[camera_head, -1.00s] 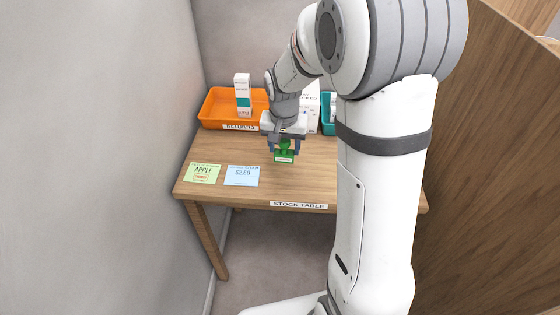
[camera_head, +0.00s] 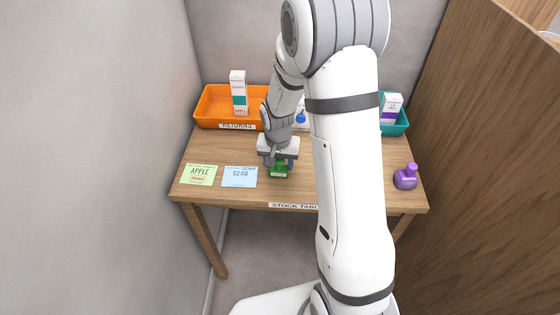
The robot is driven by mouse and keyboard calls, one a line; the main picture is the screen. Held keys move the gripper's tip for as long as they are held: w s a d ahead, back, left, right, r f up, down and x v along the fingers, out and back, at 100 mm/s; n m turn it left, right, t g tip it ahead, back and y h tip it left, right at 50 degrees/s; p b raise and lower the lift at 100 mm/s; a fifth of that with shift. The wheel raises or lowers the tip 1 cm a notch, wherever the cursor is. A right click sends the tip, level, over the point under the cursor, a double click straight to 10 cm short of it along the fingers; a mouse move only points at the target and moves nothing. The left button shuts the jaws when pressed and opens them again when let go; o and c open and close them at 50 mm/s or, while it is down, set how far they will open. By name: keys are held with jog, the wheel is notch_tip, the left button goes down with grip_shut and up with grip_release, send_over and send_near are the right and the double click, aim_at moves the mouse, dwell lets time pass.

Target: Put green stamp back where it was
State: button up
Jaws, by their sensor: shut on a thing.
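The green stamp (camera_head: 279,172) is between the fingers of my gripper (camera_head: 278,162), close over the stock table (camera_head: 220,150), right of the blue price card. My gripper points down and is shut on the stamp; the fingers hide its upper part. I cannot tell whether the stamp's base touches the table top. It stands about upright.
A green apple card (camera_head: 199,174) and a blue soap card (camera_head: 240,177) lie at the table's front left. An orange returns tray (camera_head: 212,108) with a box (camera_head: 239,93) stands behind. A teal tray (camera_head: 400,128) holding a box (camera_head: 391,106) and a purple stamp (camera_head: 405,178) are at right. My arm hides the middle right.

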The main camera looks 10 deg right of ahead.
jog(key=shift+s+r, duration=0.1)
jog(key=o, duration=0.8)
